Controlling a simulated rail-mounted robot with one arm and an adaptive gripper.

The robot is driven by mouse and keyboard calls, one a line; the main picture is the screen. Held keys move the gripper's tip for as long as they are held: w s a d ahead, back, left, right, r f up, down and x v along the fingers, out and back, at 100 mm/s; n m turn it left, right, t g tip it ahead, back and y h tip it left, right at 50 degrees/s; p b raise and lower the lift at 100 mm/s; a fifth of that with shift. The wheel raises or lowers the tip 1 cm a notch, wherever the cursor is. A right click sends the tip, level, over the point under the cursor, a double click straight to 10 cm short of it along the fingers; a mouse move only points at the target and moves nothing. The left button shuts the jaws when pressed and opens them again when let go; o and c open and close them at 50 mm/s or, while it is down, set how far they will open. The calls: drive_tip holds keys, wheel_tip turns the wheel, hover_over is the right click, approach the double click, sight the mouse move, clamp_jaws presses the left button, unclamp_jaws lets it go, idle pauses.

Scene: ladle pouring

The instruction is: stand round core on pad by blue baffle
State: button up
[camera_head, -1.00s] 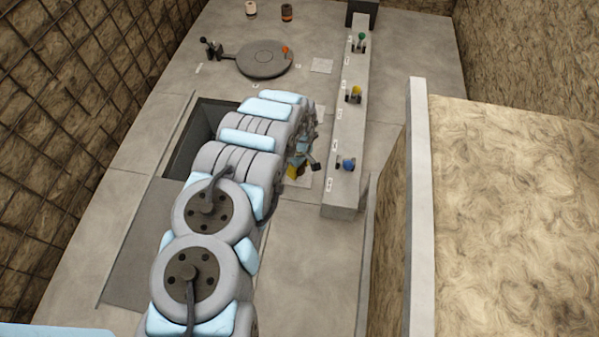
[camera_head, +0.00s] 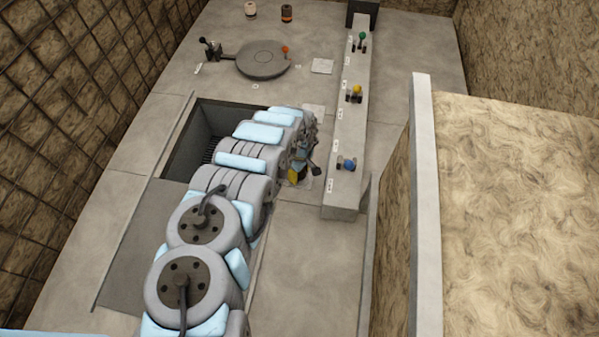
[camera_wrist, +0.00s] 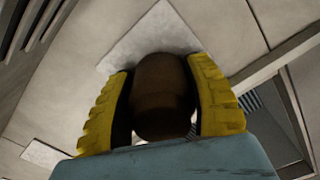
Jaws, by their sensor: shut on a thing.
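My gripper (camera_wrist: 165,115) has yellow ridged fingers and is shut on a brown round core (camera_wrist: 162,95). In the head view the gripper (camera_head: 297,172) is low beside the long grey beam, and the core cannot be made out there. In the wrist view a pale pad (camera_wrist: 145,42) lies just beyond the core and is partly hidden by it. Whether the core touches the pad I cannot tell. The blue baffle (camera_head: 348,164) is at the near end of the beam, to the right of the gripper. The pad by it (camera_head: 310,184) is mostly hidden by my gripper.
The grey beam (camera_head: 342,130) also carries a yellow (camera_head: 356,89) and a green fitting (camera_head: 362,37). Other pads lie left of it, one at the far end (camera_head: 322,66). An open pit (camera_head: 190,145) lies left of my arm. A round plate (camera_head: 264,60) and two small cylinders stand farther back.

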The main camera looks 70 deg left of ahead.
drive_tip(key=o, duration=1.2)
drive_tip(key=shift+d+r+p, duration=0.1)
drive_tip(key=shift+r+p, duration=1.85)
drive_tip(key=shift+r, duration=4.1)
drive_tip(key=shift+w, duration=0.1)
